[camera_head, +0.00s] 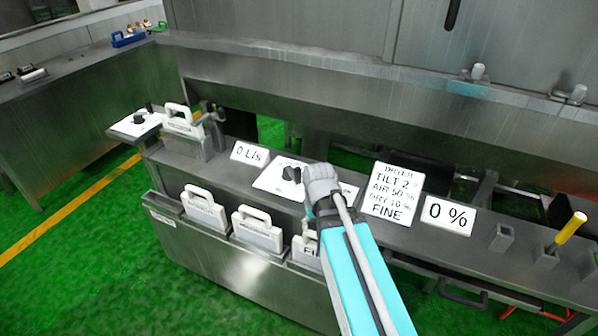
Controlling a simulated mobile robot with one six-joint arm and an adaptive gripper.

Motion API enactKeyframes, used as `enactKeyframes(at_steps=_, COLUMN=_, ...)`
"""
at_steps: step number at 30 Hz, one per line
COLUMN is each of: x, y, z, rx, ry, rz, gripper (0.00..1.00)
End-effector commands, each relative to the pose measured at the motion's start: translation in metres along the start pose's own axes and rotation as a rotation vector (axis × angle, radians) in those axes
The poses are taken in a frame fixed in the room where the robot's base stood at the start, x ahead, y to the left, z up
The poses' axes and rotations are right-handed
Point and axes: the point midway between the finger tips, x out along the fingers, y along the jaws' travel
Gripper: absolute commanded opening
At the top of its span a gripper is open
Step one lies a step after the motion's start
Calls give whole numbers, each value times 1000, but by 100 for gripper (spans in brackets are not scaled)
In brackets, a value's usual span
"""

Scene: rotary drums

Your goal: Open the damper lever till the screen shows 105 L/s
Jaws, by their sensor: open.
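The screen (250,153) on the steel bench reads 0 L/s. Just right of it lies a white plate (270,180) with a black knob or lever (291,173), partly covered by my arm; I cannot tell for certain that this is the damper lever. My gripper (308,195) is over the right part of this plate, close to the black part. Its fingers are mostly hidden behind my wrist, and I see nothing held. Contact cannot be told. A yellow-handled lever (570,228) stands tilted in a bracket at the far right.
A sign (392,192) reads DRYER, TILT 2, AIR 50 %, DRY 10 %, FINE. A second screen (447,215) reads 0 %. White handled cassettes (257,230) hang along the front. Another knob plate (136,124) is at left. A steel wall rises behind the bench.

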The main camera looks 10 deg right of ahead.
Motion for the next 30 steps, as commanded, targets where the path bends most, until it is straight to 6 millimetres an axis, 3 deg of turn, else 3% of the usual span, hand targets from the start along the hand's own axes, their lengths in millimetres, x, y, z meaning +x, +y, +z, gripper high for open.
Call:
enactKeyframes(at_steps=1, x=-13, y=1, z=-21, rx=-10, ry=0, rz=0, gripper=72)
enactKeyframes(at_steps=5, x=-36, y=-4, z=-67, rx=-45, ry=0, rz=0, gripper=72)
enactKeyframes(at_steps=12, x=-82, y=-1, z=-165, rx=-127, ry=0, rz=0, gripper=72)
enactKeyframes(at_steps=18, x=-109, y=2, z=-228, rx=-184, ry=0, rz=0, gripper=72)
enactKeyframes(at_steps=24, x=-120, y=2, z=-255, rx=-212, ry=0, rz=0, gripper=72)
enactKeyframes(at_steps=30, x=-119, y=2, z=-257, rx=-217, ry=1, rz=0, gripper=72)
